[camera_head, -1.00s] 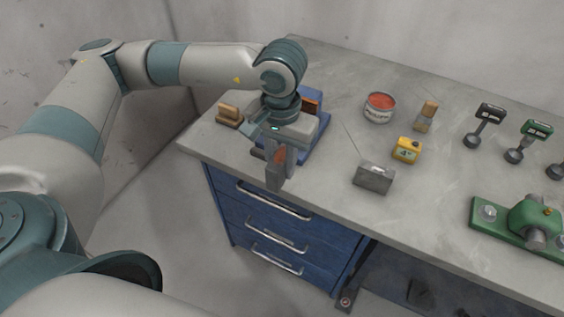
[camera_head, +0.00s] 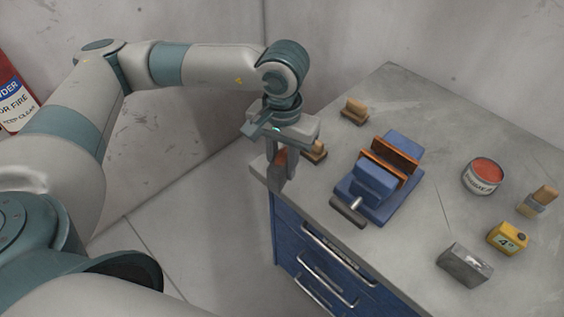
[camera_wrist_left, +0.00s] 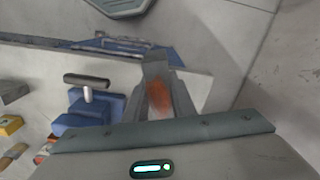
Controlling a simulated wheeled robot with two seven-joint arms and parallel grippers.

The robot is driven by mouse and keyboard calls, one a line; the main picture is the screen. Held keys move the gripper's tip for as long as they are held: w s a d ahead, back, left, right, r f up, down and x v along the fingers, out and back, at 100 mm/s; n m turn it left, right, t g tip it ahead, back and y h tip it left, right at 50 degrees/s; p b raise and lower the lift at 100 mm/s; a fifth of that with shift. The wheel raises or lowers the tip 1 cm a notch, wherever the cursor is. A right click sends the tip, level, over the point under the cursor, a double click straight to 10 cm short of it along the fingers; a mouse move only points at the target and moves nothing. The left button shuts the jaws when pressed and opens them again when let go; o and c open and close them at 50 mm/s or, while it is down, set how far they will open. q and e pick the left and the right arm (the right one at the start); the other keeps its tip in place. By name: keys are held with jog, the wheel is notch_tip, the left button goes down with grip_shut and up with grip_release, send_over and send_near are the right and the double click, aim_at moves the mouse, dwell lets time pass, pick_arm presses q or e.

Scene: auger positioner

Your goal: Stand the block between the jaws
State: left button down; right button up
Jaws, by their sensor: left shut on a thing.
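My left gripper (camera_head: 282,154) is shut on a grey block with a reddish patch (camera_head: 275,180), which hangs upright below the fingers. In the left wrist view the block (camera_wrist_left: 155,65) shows between the fingers. The gripper is near the left front corner of the bench, left of the blue vise. The vise (camera_head: 376,178) has two orange-brown jaws (camera_head: 390,164) with a narrow gap between them, and its handle (camera_head: 349,211) points to the front. The vise also shows in the left wrist view (camera_wrist_left: 84,118). My right gripper is not in view.
A red-topped tin (camera_head: 483,176), a yellow box (camera_head: 507,238) and a grey box (camera_head: 465,264) stand right of the vise. Bench top (camera_head: 420,235) between vise and grey box is clear.

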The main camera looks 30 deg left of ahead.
pick_arm(q)
jog(key=shift+r, duration=0.1)
jog(key=shift+w+d, duration=0.1)
dwell(0.3)
jog(key=w+d+r+n+p, duration=0.2)
jog(key=w+d+r+n, duration=0.3)
jog(key=d, duration=0.5)
jog(key=w+d+r+n+p, duration=0.2)
jog(key=w+d+r+n, duration=0.3)
jog(key=w+d+n, duration=0.3)
jog(key=shift+w+d+n+p, duration=0.35)
jog(key=shift+d+n, duration=0.35)
jog(key=shift+d, duration=0.45)
jog(key=shift+f, duration=0.15)
jog(key=shift+f+b, duration=2.4)
jog(key=shift+b, duration=0.55)
